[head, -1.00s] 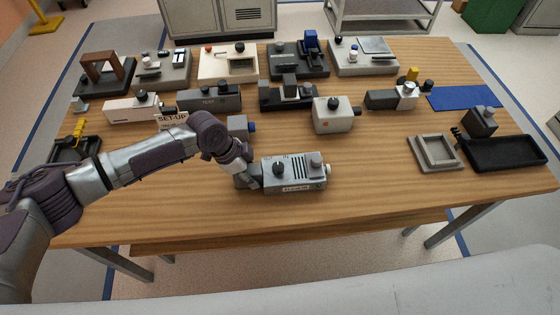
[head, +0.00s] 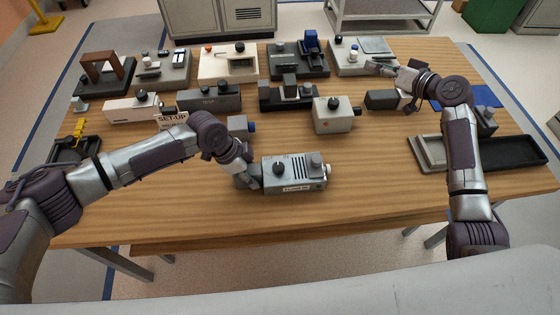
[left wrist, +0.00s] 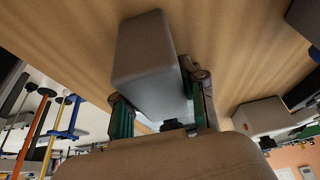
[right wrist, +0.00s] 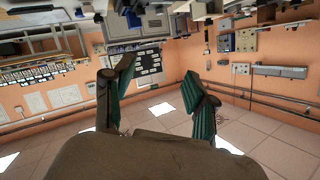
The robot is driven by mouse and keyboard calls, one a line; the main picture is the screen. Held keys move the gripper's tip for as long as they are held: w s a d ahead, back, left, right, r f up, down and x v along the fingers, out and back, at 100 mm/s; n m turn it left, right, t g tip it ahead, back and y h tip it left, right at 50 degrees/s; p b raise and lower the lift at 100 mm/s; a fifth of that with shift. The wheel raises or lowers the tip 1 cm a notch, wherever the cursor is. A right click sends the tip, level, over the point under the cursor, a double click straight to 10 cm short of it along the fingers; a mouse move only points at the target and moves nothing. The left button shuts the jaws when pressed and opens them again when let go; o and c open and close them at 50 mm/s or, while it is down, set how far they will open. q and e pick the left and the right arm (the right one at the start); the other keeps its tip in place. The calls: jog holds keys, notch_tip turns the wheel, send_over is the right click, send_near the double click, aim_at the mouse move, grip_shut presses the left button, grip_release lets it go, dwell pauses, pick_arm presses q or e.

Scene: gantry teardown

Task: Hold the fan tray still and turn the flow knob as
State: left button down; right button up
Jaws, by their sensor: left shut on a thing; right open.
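A grey box-shaped unit (head: 294,178), which I take to be the fan tray, lies near the table's front middle. It has a black knob (head: 279,168) on its left part, dark slots beside it, a lighter grey knob (head: 316,161) at the right end and a front label too small to read. I cannot tell which is the flow knob. My left gripper (head: 256,178) is shut on the unit's left end; the left wrist view shows the grey body (left wrist: 145,60) between its fingers. My right gripper (head: 384,69) is open and empty, far behind and right of the unit.
A white box with a black knob (head: 332,115) stands behind the unit. A blue-ended grey part (head: 240,125) is close behind my left wrist. Several fixtures line the back. A black tray (head: 515,152) is at right. The table front right is clear.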

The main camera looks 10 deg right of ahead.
jog(key=s+a+r+n+g+y, duration=0.1)
jog(key=a+r+n+g+y, duration=0.15)
jog(key=a+n, duration=0.35)
jog(key=s+a+r+n+g+y, duration=0.1)
jog(key=s+a+r+n+g, duration=0.2)
jog(key=a, duration=0.6)
jog(key=n+g+h, duration=0.6)
jog(key=n+g, duration=0.3)
jog(key=n, duration=0.4)
send_over(278, 166)
jog(key=w+d, duration=0.2)
jog(key=d, duration=0.3)
notch_tip(278, 166, down, 8)
jog(key=f, duration=0.1)
jog(key=x, duration=1.1)
jog(key=shift+s+a, duration=0.1)
jog(key=shift+a, duration=0.15)
grip_shut()
